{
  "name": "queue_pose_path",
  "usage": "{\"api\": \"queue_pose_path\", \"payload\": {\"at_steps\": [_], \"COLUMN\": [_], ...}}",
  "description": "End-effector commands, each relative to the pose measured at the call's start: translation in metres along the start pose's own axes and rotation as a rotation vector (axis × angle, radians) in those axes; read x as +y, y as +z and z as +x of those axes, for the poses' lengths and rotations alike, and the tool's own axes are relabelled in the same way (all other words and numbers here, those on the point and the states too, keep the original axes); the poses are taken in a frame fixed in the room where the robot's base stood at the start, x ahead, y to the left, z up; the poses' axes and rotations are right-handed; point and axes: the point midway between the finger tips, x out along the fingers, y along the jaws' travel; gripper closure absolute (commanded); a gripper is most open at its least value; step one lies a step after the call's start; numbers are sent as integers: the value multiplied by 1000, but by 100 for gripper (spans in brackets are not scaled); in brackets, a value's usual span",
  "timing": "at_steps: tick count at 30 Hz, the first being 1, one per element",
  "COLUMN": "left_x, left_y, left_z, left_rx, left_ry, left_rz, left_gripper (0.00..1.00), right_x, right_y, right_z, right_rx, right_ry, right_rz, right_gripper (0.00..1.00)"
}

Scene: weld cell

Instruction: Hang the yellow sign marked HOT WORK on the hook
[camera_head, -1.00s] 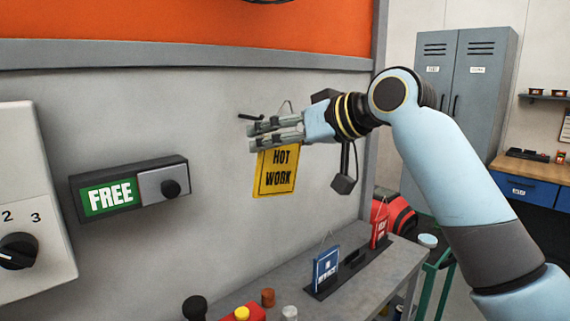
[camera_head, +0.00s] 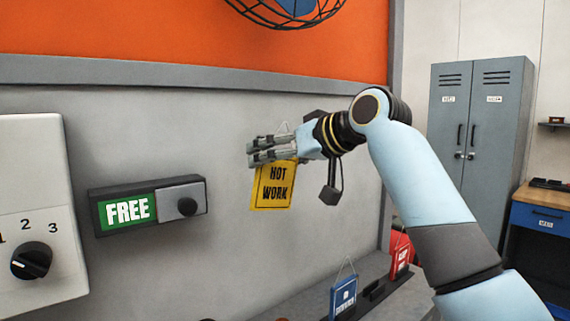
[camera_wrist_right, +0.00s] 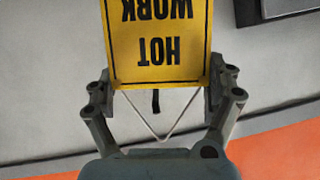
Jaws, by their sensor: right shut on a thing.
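The yellow HOT WORK sign (camera_head: 273,188) hangs upright in front of the grey wall, with its lettering facing the head camera. My right gripper (camera_head: 252,152) is shut on the sign near its top. In the right wrist view the fingers (camera_wrist_right: 158,88) hold the sign (camera_wrist_right: 157,45) by its two side edges. Its wire hanger (camera_wrist_right: 152,133) makes a V towards my palm. A short dark hook (camera_wrist_right: 155,101) shows within the wire's outline. I cannot tell whether the wire rests on it. In the head view the gripper hides the hook. My left gripper is out of view.
A FREE indicator box (camera_head: 148,206) with a knob and a white dial panel (camera_head: 40,215) are on the wall at left. A fan (camera_head: 285,10) is above. Blue (camera_head: 344,298) and red (camera_head: 400,255) signs stand below.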

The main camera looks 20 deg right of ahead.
Motion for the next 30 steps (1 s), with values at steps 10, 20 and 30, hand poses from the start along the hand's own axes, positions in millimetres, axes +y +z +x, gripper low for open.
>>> {"api": "queue_pose_path", "payload": {"at_steps": [10, 20, 30], "left_x": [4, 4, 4], "left_y": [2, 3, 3], "left_z": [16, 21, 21], "left_rx": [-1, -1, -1], "left_ry": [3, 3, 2], "left_rz": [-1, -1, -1], "left_gripper": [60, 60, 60], "right_x": [1, 4, 6], "right_y": [-5, 2, 9], "right_z": [23, 41, 46], "right_rx": [1, 0, 1], "right_ry": [-1, -1, -1], "right_rz": [1, 1, 0], "right_gripper": [46, 46, 46]}}
